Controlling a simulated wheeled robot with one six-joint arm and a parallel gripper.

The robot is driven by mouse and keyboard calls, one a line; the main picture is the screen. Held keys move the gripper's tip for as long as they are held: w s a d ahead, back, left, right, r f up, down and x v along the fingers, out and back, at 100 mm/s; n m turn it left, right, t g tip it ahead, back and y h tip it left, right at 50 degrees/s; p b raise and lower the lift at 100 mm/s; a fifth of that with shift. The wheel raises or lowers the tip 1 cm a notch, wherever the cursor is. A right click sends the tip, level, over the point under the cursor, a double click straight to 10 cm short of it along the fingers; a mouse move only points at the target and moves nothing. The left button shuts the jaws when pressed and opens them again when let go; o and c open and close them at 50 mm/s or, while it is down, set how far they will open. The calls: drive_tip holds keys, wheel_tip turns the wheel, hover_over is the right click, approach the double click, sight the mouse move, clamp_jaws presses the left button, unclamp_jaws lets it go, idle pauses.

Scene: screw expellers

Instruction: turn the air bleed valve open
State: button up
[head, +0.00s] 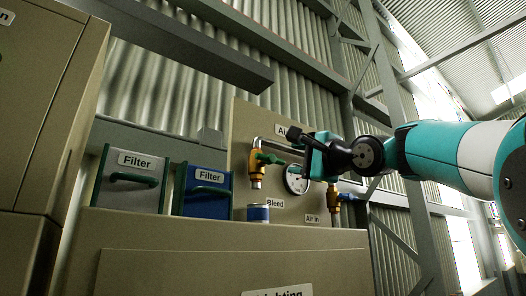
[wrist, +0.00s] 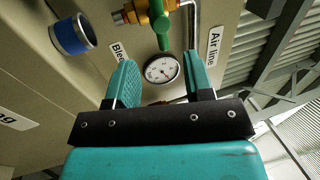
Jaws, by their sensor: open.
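The air bleed valve (head: 257,176) is a brass body with a green lever handle (head: 268,158), above the "Bleed" label on the beige panel. In the wrist view the green handle (wrist: 158,22) is at the top, beyond the fingertips, with part of the brass body (wrist: 128,15) to its left. My gripper (head: 295,143) is just right of the handle in the head view. In the wrist view my gripper (wrist: 161,82) is open with nothing between its fingers. The gap to the handle is hard to judge.
A round gauge (head: 297,180) sits right of the bleed valve, partly behind my gripper. A second brass valve (head: 334,200) is at "Air in". A blue can (head: 258,212) stands below the bleed valve. Grey (head: 130,180) and blue (head: 203,190) filter boxes are to the left.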

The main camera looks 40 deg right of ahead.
sight(273, 160)
drive_tip(key=p+x, duration=0.4)
drive_tip(key=x, duration=0.5)
drive_tip(key=shift+w+r, duration=0.1)
drive_tip(key=shift+w, duration=0.2)
drive_tip(key=shift+w+p, duration=0.35)
drive_tip(key=shift+w, duration=0.15)
clamp_jaws()
